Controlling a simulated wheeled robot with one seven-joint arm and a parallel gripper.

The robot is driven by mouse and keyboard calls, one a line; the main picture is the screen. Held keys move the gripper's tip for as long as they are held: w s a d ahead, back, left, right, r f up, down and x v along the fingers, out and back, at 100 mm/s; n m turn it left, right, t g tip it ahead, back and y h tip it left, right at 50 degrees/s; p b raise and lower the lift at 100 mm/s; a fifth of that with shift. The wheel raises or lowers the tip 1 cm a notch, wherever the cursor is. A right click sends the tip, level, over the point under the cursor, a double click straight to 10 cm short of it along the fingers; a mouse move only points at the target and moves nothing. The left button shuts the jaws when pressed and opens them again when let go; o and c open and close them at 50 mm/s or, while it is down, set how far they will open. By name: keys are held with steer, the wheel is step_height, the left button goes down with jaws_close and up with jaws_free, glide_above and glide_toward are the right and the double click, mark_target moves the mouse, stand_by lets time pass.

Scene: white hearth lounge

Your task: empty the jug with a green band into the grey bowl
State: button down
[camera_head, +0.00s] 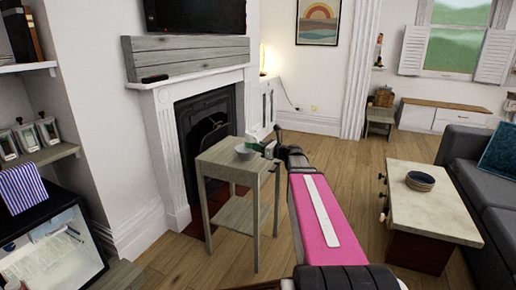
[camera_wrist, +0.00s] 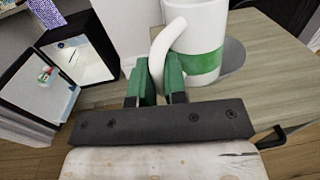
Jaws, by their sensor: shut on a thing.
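The white jug with a green band (camera_wrist: 197,30) stands large at the top of the wrist view. My gripper (camera_wrist: 158,78) is shut on its curved white handle, with one green finger on each side. In the head view my gripper (camera_head: 272,149) is at the right part of a small grey wooden table, and the jug shows only as a small white and green patch, partly hidden.
The small table (camera_head: 218,162) stands before a fireplace (camera_head: 207,120). Shelves and an open-fronted black cabinet are on the left. Wooden floor is clear between the tables.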

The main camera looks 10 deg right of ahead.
mark_target(255, 137)
steer(key=shift+s+d+r+m+g+h, duration=0.15)
steer(key=shift+r+m+g+h, duration=0.55)
steer(key=shift+r+g, duration=0.35)
steer(key=shift+s+a+r+m+g+h, duration=0.15)
steer(key=shift+r+m+g+h, duration=0.5)
steer(key=shift+r+g, duration=0.35)
steer(key=shift+w+r+m+g+h, duration=0.25)
steer(key=shift+r+g+h, duration=0.2)
steer(key=shift+r+g, duration=0.15)
steer(key=shift+w+a+r+m+g+h, duration=0.1)
steer(key=shift+w+r+m+g+h, duration=0.3)
steer(key=shift+g, duration=0.4)
steer(key=shift+w+a+r+m+g+h, duration=0.1)
steer(key=shift+w+r+m+g+h, duration=0.15)
steer(key=shift+w+m+g+h, duration=0.35)
steer(key=shift+a+r+g, duration=0.1)
steer(key=shift+r+g, duration=0.1)
steer(key=shift+g, duration=0.25)
steer(key=shift+w, duration=0.1)
steer(key=shift+w+r, duration=0.2)
steer(key=shift+r, duration=0.05)
steer(key=shift+g, duration=0.3)
steer(key=shift+w+a+r+g, duration=0.1)
steer(key=shift+w+r+g, duration=0.15)
steer(key=shift+g, duration=0.05)
